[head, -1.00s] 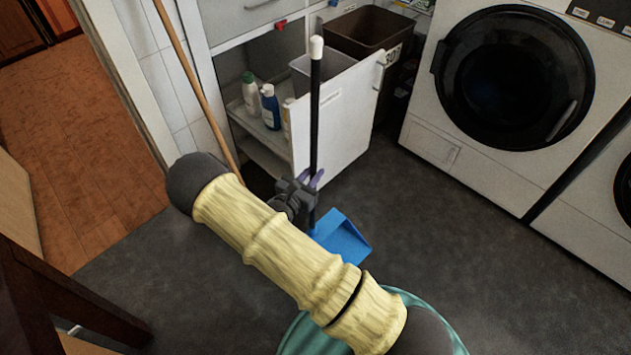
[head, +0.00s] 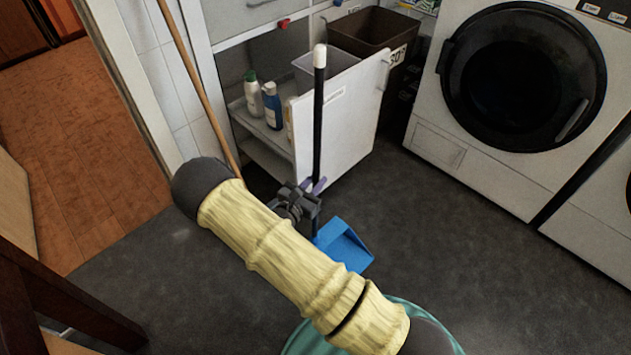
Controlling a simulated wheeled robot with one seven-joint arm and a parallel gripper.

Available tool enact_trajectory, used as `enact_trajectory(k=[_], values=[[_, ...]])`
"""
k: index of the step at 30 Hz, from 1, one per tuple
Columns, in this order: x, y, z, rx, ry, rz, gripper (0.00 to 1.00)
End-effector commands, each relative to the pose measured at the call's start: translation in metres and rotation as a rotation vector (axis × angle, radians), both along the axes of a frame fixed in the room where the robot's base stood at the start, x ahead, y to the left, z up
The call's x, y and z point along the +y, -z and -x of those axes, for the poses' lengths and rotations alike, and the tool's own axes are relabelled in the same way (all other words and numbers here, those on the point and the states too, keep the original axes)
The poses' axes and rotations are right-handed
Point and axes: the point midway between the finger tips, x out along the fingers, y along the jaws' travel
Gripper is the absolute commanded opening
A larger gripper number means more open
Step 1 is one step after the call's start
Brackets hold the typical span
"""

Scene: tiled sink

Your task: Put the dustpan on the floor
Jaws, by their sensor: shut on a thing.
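The dustpan (head: 344,246) has a blue pan and a long black upright handle with a white tip. In the head view it stands in front of the open cabinet door, with the pan low, close to the dark grey floor (head: 440,290). I cannot tell whether the pan touches the floor. My gripper (head: 314,190) is shut on the lower part of the handle. My arm hides part of the floor in front of it.
An open white cabinet door (head: 345,115) stands just behind the handle, with bottles (head: 271,105) on the shelf inside. A wooden stick (head: 195,80) leans at the left. A washing machine (head: 520,90) stands at the right. Floor on the right is clear.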

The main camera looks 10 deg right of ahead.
Motion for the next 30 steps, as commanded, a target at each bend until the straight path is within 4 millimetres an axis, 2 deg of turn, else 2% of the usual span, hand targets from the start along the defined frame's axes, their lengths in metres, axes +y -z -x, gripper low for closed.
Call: enact_trajectory(k=[3,9,30], values=[[0.0,0.015,0.0,-0.001,0.0,0.001,0.0],[0.0,0.025,-0.001,-0.002,0.001,0.002,0.0],[0.0,0.029,0.0,-0.002,0.0,0.002,0.0]])
